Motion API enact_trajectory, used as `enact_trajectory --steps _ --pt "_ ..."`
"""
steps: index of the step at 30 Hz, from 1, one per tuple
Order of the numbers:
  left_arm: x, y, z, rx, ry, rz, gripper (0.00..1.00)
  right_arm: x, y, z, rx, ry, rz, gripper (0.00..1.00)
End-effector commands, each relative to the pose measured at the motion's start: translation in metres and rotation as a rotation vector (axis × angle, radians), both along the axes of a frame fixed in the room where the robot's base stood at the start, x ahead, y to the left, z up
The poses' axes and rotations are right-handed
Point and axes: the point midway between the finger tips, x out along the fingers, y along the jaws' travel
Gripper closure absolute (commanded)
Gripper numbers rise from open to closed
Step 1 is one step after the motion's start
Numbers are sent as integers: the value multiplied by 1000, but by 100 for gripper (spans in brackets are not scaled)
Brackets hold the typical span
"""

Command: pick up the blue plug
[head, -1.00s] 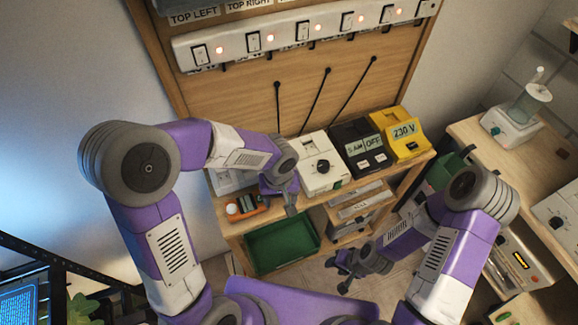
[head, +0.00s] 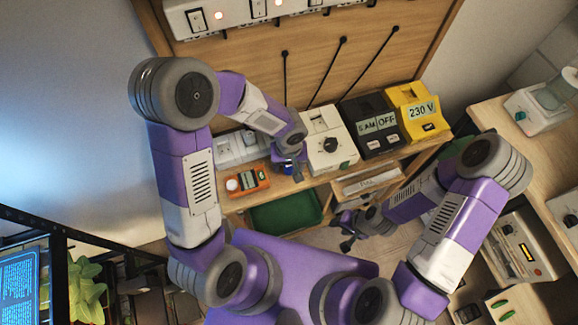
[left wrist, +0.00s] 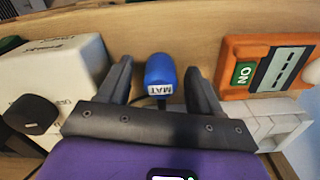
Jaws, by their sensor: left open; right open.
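The blue plug (left wrist: 160,70), with a white label reading MAT, lies on the wooden shelf in the left wrist view, a dark cable at its near end. It sits between the two open fingers of my left gripper (left wrist: 157,88), with a visible gap on each side. In the head view a small part of the blue plug (head: 286,169) shows beside my left gripper (head: 297,174), which partly hides it. My right gripper (head: 346,231) is open and empty, low in front of the bench, away from the plug.
An orange device with a green ON button (left wrist: 244,73) lies right of the plug in the left wrist view. A white box with a black knob (left wrist: 60,75) stands on the left. A green tray (head: 285,217) sits below the shelf. Black and yellow units (head: 418,107) stand further right.

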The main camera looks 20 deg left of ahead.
Motion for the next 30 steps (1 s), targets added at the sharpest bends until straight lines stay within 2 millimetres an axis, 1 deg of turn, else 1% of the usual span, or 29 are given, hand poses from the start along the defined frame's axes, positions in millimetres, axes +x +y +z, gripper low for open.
enact_trajectory --steps 5,6,14,15,18,23,26,29,30 --pt "0 0 0 0 0 0 35 0 0 0 0 0 0 57" --pt "0 0 0 0 0 1 38 0 0 0 0 0 0 57" --pt "0 0 0 0 0 1 78 0 0 0 0 0 0 57" --pt "0 0 0 0 0 1 84 0 0 0 0 0 0 57" --pt "0 0 0 0 0 1 97 0 0 0 0 0 0 57" --pt "0 0 0 0 -1 1 97 0 0 0 0 0 0 57" --pt "1 0 4 0 -1 2 97 0 0 1 0 0 0 57" --pt "1 0 17 0 -5 2 97 0 0 4 0 0 0 57" --pt "1 0 25 0 -5 3 97 0 0 5 0 0 0 57"
